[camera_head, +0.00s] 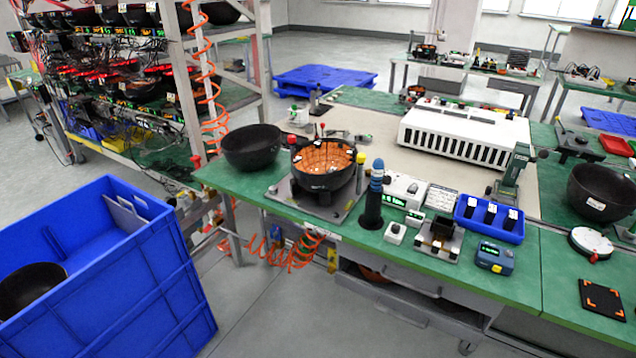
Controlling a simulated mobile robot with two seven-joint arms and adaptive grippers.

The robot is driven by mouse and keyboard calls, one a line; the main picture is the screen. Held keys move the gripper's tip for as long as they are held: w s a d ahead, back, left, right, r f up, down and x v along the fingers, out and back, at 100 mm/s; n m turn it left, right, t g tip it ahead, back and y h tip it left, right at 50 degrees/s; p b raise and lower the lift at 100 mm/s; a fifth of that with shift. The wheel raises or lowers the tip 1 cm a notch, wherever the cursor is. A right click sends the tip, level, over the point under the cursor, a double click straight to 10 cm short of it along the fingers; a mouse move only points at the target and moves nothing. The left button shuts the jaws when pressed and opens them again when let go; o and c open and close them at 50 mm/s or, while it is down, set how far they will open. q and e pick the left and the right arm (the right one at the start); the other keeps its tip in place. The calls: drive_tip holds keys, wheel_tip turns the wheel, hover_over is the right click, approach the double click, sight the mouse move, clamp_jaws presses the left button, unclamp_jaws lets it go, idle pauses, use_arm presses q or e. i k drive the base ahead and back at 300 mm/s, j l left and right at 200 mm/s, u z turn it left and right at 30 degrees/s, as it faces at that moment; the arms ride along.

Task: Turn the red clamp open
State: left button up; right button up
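On the green workbench, a black bowl with an orange, component-covered inside (322,158) sits in a fixture on a grey base plate (345,209). Neither of my grippers is in view.
An empty black bowl (252,147) stands left of the fixture. A dark cylinder with blue rings (374,195) stands close at its right. A blue tray (489,219) and small instruments lie further right. A blue crate (113,272) stands on the floor at left.

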sight(292, 138)
drive_tip(key=i+j+z, duration=0.15)
drive_tip(key=z, duration=0.7)
drive_tip(key=i+j+z, duration=0.1)
drive_tip(key=j+z, duration=0.15)
drive_tip(key=j, duration=0.2)
drive_tip(key=j+z, duration=0.25)
drive_tip(key=j, duration=0.25)
